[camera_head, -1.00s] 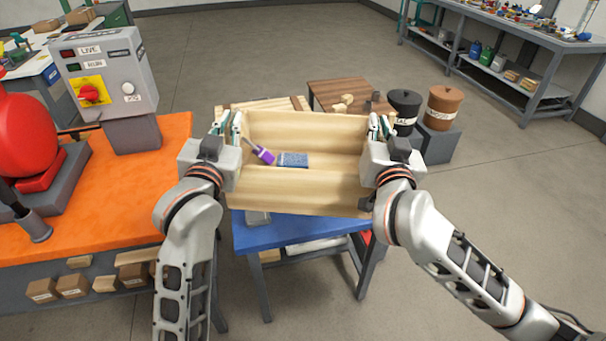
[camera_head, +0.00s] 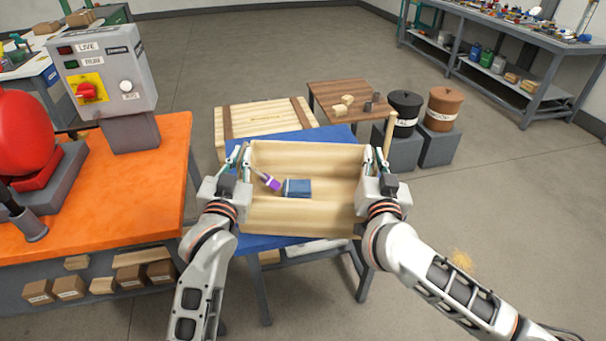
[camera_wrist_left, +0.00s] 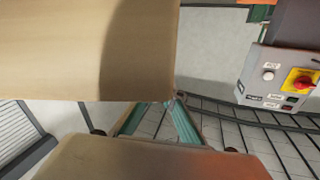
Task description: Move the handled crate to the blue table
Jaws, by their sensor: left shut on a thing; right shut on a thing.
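The handled crate (camera_head: 300,216) is a pale wooden open box, held level between my two grippers. It is over the blue table (camera_head: 306,134), whose top shows behind it and at its left. I cannot tell whether its bottom touches the table. Inside lie a blue block (camera_head: 297,188) and a purple-and-white item (camera_head: 268,182). My left gripper (camera_head: 240,162) is shut on the crate's left end, and my right gripper (camera_head: 367,162) is shut on its right end. In the left wrist view, the left fingers (camera_wrist_left: 160,120) are partly hidden by wooden surfaces.
An orange bench (camera_head: 110,205) with a grey control box (camera_head: 107,78) stands close on the left. A large wooden box (camera_head: 264,119), a brown table (camera_head: 335,92) and lidded pots (camera_head: 404,106) stand behind the blue table. Open floor lies to the right.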

